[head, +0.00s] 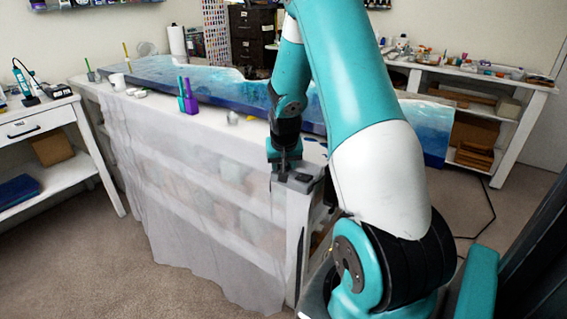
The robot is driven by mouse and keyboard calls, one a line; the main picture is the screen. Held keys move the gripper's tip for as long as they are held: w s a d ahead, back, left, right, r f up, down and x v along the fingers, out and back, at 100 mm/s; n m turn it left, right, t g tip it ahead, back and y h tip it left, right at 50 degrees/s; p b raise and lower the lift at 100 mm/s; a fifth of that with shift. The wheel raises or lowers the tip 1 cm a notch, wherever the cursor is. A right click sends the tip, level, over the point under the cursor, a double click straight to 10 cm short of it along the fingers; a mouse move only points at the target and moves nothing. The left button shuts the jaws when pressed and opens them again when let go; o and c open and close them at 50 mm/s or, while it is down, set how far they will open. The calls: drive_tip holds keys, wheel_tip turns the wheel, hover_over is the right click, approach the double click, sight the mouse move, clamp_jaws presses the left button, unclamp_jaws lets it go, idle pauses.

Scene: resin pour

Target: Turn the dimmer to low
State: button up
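My arm reaches down from the upper right to the near corner of the long covered table (240,135). My gripper (282,173) points down at that corner and looks small and dark. It is beside or touching a grey box-like thing (304,176) on the corner, which may be the dimmer. I cannot make out a knob or its setting, as the gripper and arm cover part of this spot. I cannot see whether the fingers are apart or closed.
A blue and white resin slab (215,82) lies along the table, with purple and teal upright pieces (188,97) at its front edge. A translucent sheet (190,200) hangs to the floor. A white drawer table (40,128) stands left, a shelf bench (475,85) right. Carpet is clear at front left.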

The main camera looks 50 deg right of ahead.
drive_tip(key=shift+o, duration=0.9)
drive_tip(key=shift+d, duration=0.1)
drive_tip(key=shift+s, duration=0.1)
drive_tip(key=m, duration=0.2)
drive_tip(key=m+g, duration=0.1)
drive_tip(key=m, duration=0.1)
drive_tip(key=shift+g+h, duration=0.3)
drive_tip(key=shift+h, duration=0.1)
drive_tip(key=m, duration=0.2)
drive_tip(key=m+g+p, duration=0.1)
drive_tip(key=m, duration=0.1)
drive_tip(key=shift+w+r+g, duration=0.1)
drive_tip(key=shift+w+g, duration=0.2)
drive_tip(key=shift+w, duration=0.05)
drive_tip(key=a+v, duration=0.1)
drive_tip(key=v, duration=1.6)
drive_tip(key=s+a+r+n+t+y, duration=0.1)
drive_tip(key=a+n, duration=0.4)
drive_tip(key=a, duration=0.4)
drive_tip(key=s+a+r+n+y, duration=0.1)
drive_tip(key=s+a+n+y, duration=0.1)
drive_tip(key=a+n, duration=0.3)
drive_tip(key=shift+s+a+r+t+y+p, duration=0.25)
drive_tip(key=shift+a+r+t+y+p, duration=0.15)
drive_tip(key=shift+a, duration=1.5)
